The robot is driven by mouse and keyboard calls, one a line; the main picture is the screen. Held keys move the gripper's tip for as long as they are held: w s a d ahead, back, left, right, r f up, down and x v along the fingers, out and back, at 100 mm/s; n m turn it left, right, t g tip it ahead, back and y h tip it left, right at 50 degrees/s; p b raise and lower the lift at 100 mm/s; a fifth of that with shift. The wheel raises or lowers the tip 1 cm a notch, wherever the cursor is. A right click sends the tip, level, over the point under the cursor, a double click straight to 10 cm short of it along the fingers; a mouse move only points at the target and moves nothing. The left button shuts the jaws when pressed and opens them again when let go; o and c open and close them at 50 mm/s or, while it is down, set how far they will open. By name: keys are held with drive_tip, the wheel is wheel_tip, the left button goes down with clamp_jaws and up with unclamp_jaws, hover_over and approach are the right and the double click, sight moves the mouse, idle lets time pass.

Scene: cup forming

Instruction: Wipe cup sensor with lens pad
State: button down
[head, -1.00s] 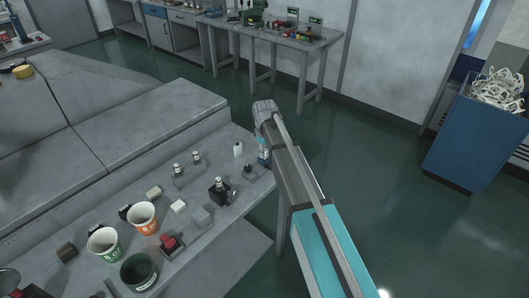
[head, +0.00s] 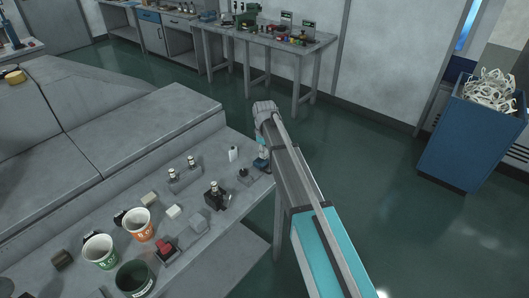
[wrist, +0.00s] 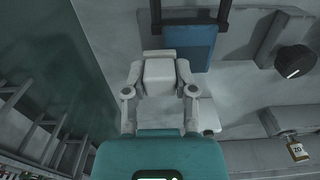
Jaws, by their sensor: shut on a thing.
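In the wrist view, my gripper (wrist: 159,88) is shut on a small whitish block, which looks like the lens pad (wrist: 159,74). Its two fingers grip the block from left and right. Just beyond it lies a flat blue plate (wrist: 200,47) with a black bar along its far side; I cannot tell whether the pad touches it or whether it is the cup sensor. In the head view, my gripper (head: 262,150) is at the right end of the grey bench, largely hidden by my arm, with a dark blue piece below it.
A black knob (wrist: 296,60) and a tagged bottle (wrist: 298,150) are to the right in the wrist view. On the bench stand an orange-marked cup (head: 138,224), a green-marked cup (head: 100,251), a dark green pot (head: 135,278) and a black stand (head: 215,194). Open floor lies right.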

drive_tip(key=shift+r+p, duration=2.85)
drive_tip(key=shift+r, duration=0.1)
drive_tip(key=shift+r+p, duration=1.5)
drive_tip(key=shift+r, duration=0.05)
drive_tip(key=shift+f, duration=0.1)
